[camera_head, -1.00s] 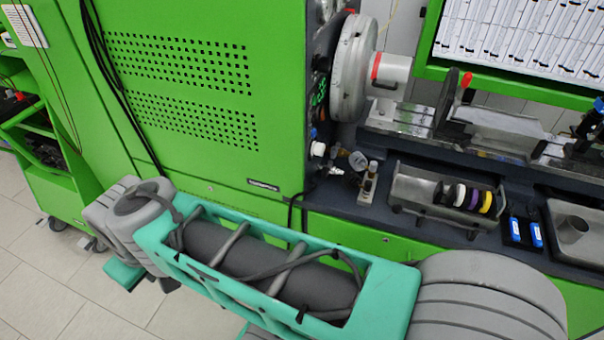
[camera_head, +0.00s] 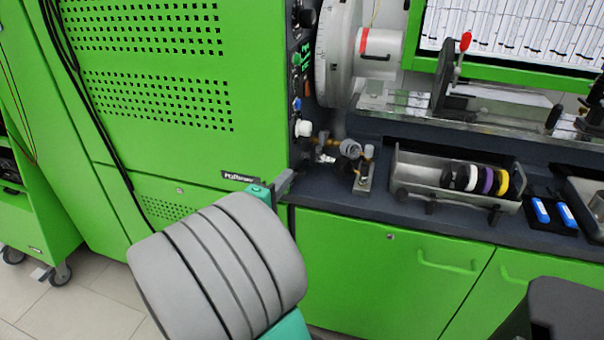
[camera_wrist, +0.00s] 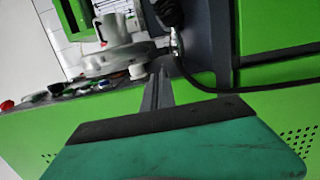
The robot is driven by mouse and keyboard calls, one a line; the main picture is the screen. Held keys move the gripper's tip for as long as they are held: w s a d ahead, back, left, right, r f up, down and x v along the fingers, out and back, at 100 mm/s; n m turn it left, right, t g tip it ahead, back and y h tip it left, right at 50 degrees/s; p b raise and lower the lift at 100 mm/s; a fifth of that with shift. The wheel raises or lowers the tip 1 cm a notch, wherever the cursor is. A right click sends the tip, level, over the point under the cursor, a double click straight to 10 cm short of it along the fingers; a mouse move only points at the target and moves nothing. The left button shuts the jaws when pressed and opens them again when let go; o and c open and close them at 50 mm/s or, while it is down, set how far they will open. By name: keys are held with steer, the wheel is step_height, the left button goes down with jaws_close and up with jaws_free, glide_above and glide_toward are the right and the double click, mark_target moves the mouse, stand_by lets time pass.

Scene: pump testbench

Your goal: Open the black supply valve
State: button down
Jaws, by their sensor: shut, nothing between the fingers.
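I cannot clearly make out a black supply valve handle. A small cluster of brass and metal fittings with a round gauge (camera_head: 350,149) sits at the left end of the dark bench top, beside the green cabinet. A white knob (camera_head: 303,128) sticks out of the dark side panel just above it. My gripper (camera_head: 285,182) is low and left of these fittings, near the cabinet corner, apart from the gauge. My forearm hides part of the cabinet. In the wrist view my gripper (camera_wrist: 157,84) shows narrow grey fingers close together and empty, with the white knob (camera_wrist: 137,72) beyond them.
A metal tray (camera_head: 425,178) with several coloured rings stands on the bench right of the gauge. A large round metal chuck (camera_head: 335,55) is above. In the wrist view, a black hose (camera_wrist: 245,90) runs right from a metal fitting. Green cabinet doors (camera_head: 390,265) lie below.

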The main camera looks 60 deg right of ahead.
steer(key=d, duration=1)
steer(key=shift+w+r, duration=0.1)
steer(key=shift+p, duration=0.35)
steer(key=shift+t, duration=0.3)
